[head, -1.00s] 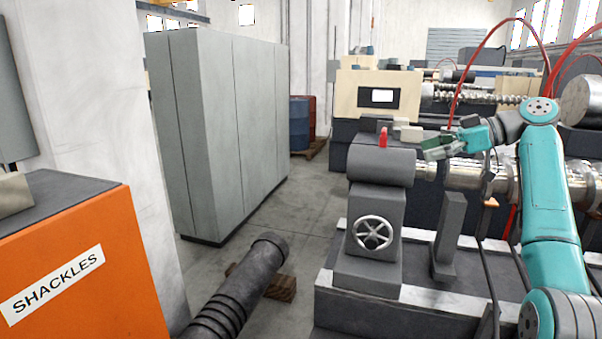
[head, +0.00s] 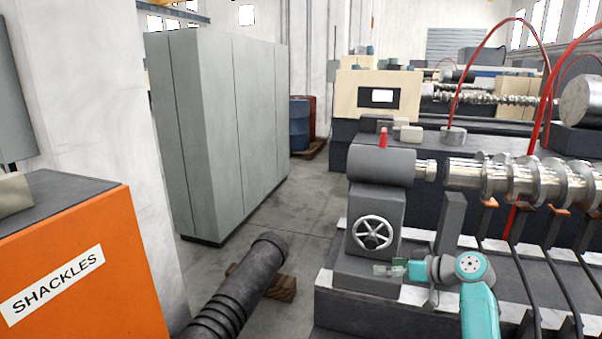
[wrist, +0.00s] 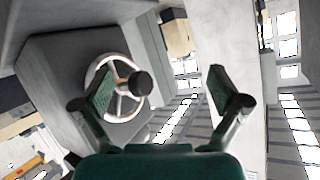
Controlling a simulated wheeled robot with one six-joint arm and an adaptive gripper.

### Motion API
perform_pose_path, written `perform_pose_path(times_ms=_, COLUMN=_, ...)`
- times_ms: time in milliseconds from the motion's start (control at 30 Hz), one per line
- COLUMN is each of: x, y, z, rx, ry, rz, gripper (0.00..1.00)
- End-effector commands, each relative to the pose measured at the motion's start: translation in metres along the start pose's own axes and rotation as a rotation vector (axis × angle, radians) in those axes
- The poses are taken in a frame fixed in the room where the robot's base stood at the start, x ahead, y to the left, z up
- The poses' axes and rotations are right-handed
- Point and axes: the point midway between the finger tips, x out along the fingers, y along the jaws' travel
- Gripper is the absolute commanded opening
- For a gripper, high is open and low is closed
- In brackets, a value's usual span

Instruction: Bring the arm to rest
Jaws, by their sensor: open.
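My gripper (head: 388,268) is low in front of the grey machine's pedestal in the head view, just below the handwheel (head: 372,232). My teal arm (head: 479,305) reaches up from the bottom edge and folds toward the left. In the wrist view my gripper (wrist: 160,90) has its two green-padded fingers spread wide with nothing between them. The handwheel (wrist: 103,92) shows behind the left finger, its dark knob near the middle of the picture. I cannot tell the exact gap to the pedestal.
The grey machine (head: 380,167) with a silver screw shaft (head: 520,180) stands behind the arm. An orange cabinet (head: 90,270) marked SHACKLES is at left, with a dark ribbed cylinder (head: 235,290) on the floor. Open floor (head: 300,200) lies between the grey lockers (head: 215,130) and the machine.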

Motion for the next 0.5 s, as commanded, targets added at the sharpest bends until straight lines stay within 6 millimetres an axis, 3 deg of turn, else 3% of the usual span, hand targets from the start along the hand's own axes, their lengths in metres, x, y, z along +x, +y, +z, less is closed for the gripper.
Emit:
perform_pose_path(times_ms=33, x=0.009, y=-0.002, z=0.027, rx=0.025, ry=-0.003, rz=0.024, gripper=0.98)
perform_pose_path(times_ms=100, x=0.018, y=-0.003, z=0.058, rx=0.057, ry=-0.001, rz=0.062, gripper=0.98)
perform_pose_path(times_ms=300, x=0.034, y=-0.015, z=0.142, rx=0.133, ry=0.005, rz=0.17, gripper=0.98)
perform_pose_path(times_ms=500, x=0.037, y=-0.036, z=0.223, rx=0.19, ry=0.011, rz=0.277, gripper=0.98)
